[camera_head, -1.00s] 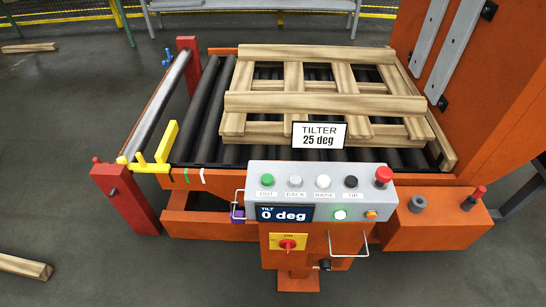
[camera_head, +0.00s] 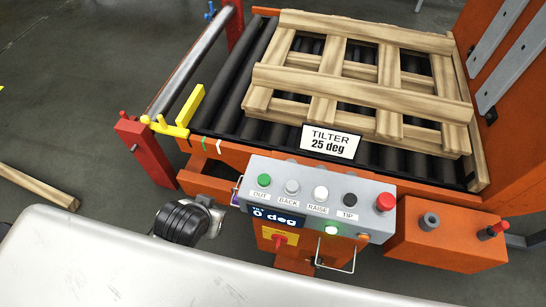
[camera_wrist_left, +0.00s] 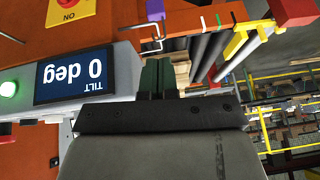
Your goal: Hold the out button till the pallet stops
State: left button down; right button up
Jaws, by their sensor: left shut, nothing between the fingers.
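The green OUT button (camera_head: 264,180) is at the left end of the grey control panel (camera_head: 372,190), beside the BACK button (camera_head: 292,187). The wooden pallet (camera_head: 360,90) lies flat on the black rollers (camera_head: 240,90), against the upright side at the right. My left gripper (camera_wrist_left: 156,66) shows in the left wrist view as two dark fingers shut together, empty, beside the panel's display end. In the head view my left arm is at the lower left, apart from the OUT button. My right gripper is not in view.
The tilt display (camera_wrist_left: 74,80) reads 0 deg. A green lamp (camera_head: 331,230) is lit below the buttons. A red stop button (camera_head: 386,202) is at the panel's right end. A yellow stop piece (camera_head: 190,106) and red post (camera_head: 148,150) stand left. Wire guards project near the panel.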

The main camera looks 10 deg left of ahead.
pick_arm(q)
jog(key=w+d+r+n+t+h, duration=0.1)
jog(key=w+r+t, duration=0.55)
jog(key=r, duration=0.25)
jog(key=w+d+r+t, duration=0.2)
jog(key=w+r+t, duration=0.4)
jog(key=w+r, duration=0.3)
jog(key=d+r+m+t+h, duration=0.3)
jog(key=d+r+m+h, duration=0.25)
jog(key=r+h, duration=0.4)
jog(key=s+d+r+m+g+h, duration=0.4)
jog(key=s+d+m+g+h, duration=0.2)
jog(key=d+m+g+h, duration=0.5)
notch_tip(320, 180, down, 9)
jog(key=s+a+m+g+y, duration=0.2)
jog(key=m+g+y, duration=0.55)
jog(key=g, duration=0.45)
jog(key=w+a+f+n+y, duration=0.2)
jog(key=a+y, duration=0.3)
jog(key=w+a+f+n+t+y, duration=0.1)
jog(key=a+f+n+y, duration=0.1)
jog(key=a+y, duration=0.3)
jog(key=shift+w+a+f+n, duration=0.15)
jog(key=shift+w+a+n, duration=0.15)
jog(key=shift+n, duration=0.5)
jog(key=shift+d+t, duration=0.1)
jog(key=shift+t, duration=0.15)
